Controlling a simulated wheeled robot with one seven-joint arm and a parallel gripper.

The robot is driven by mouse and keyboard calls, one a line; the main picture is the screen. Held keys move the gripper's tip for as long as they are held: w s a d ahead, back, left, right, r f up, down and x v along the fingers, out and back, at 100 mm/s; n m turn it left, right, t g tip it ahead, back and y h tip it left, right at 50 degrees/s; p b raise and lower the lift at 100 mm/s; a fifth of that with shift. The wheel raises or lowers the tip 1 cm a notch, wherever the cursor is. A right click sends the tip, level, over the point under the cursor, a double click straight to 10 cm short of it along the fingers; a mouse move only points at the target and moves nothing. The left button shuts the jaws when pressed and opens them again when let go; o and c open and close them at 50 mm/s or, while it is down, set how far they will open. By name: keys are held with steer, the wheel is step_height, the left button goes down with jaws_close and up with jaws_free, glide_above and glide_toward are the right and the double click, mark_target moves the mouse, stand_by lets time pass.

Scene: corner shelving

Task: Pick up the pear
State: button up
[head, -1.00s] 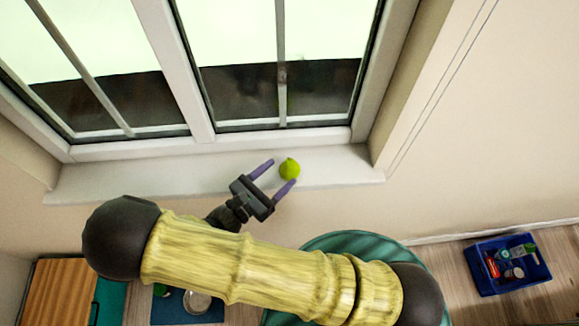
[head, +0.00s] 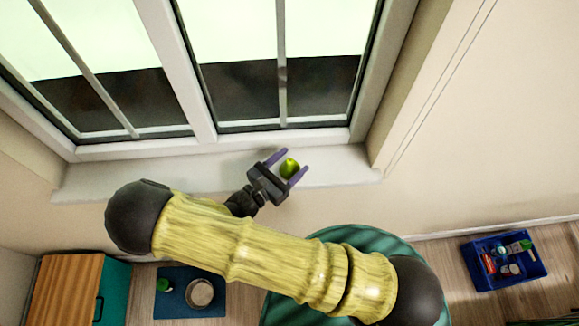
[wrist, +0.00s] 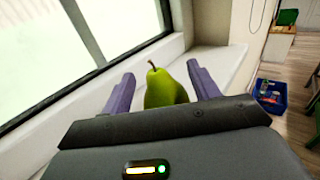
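A green pear (head: 289,168) stands on the white windowsill (head: 140,177) below the window. In the wrist view the pear (wrist: 163,88) is upright with its stem up, and its lower part is hidden behind my gripper's body. My gripper (head: 286,165) is open, with its two purple fingers on either side of the pear. In the wrist view my gripper (wrist: 160,88) shows a gap between the pear and each finger, wider on the left than on the right.
The window frame (head: 240,139) rises right behind the sill. A blue crate (head: 478,281) with several items stands on the floor at the right. A wooden-topped cabinet (head: 65,290) and a blue mat (head: 175,303) with a bowl (head: 200,293) are at the lower left.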

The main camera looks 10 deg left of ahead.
mark_target(290, 161)
steer(key=c, duration=1)
steer(key=shift+r, duration=0.15)
step_height(290, 161, up, 10)
steer(key=shift+f+b, duration=0.1)
steer(key=shift+b, duration=1)
